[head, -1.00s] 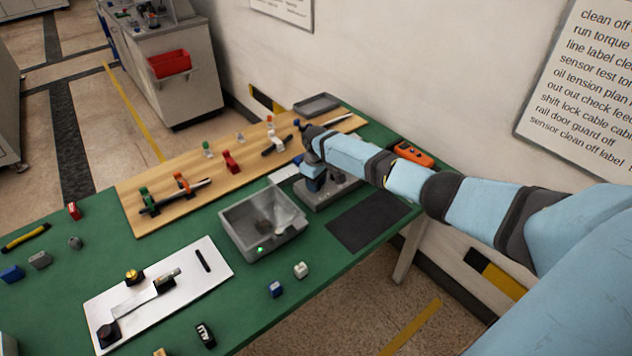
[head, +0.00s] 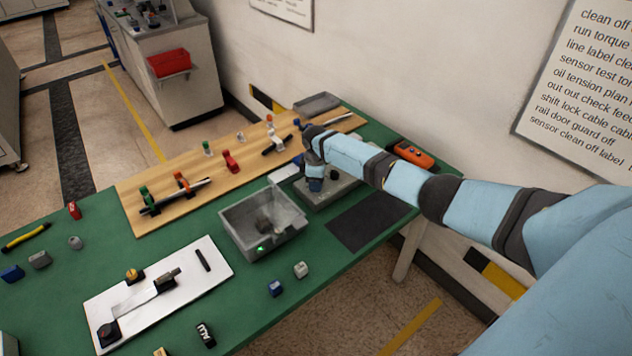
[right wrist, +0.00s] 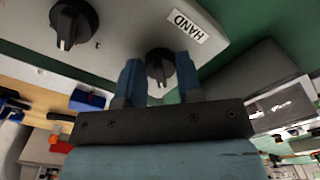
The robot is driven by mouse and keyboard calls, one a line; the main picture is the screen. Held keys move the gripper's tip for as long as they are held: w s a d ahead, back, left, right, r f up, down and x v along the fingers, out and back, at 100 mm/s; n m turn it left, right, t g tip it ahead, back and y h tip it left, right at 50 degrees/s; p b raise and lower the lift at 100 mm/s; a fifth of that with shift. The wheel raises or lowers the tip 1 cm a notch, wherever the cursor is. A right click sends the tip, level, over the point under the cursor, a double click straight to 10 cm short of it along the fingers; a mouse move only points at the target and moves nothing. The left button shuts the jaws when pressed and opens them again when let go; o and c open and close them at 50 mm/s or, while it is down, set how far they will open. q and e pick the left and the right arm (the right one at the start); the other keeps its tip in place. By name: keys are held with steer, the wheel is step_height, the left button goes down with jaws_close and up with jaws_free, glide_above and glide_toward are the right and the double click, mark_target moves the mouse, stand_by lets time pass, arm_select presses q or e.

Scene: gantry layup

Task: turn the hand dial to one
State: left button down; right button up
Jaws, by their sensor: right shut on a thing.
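The hand dial (right wrist: 160,66) is a black knob on a grey panel (right wrist: 125,22), beside a white label reading HAND (right wrist: 186,26) in the right wrist view. Its raised pointer bar points toward the bottom of that picture. My right gripper (right wrist: 159,74) has one blue finger on each side of the dial and is shut on it. In the head view my right gripper (head: 315,184) is low over the grey panel (head: 345,189), and the hand dial is hidden there. I cannot read any position numbers. My left gripper is not in view.
A second black dial (right wrist: 74,22) sits on the same panel. A grey bin (head: 235,222) stands left of the panel, and a dark mat (head: 367,219) lies in front of it. An orange device (head: 413,154) lies to the right. A wooden board (head: 165,215) with clamps runs behind.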

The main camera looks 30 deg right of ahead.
stand_by(0.3)
steer(key=o, duration=0.9)
steer(key=shift+o, duration=0.2)
steer(key=shift+r, duration=0.1)
step_height(320, 180, up, 14)
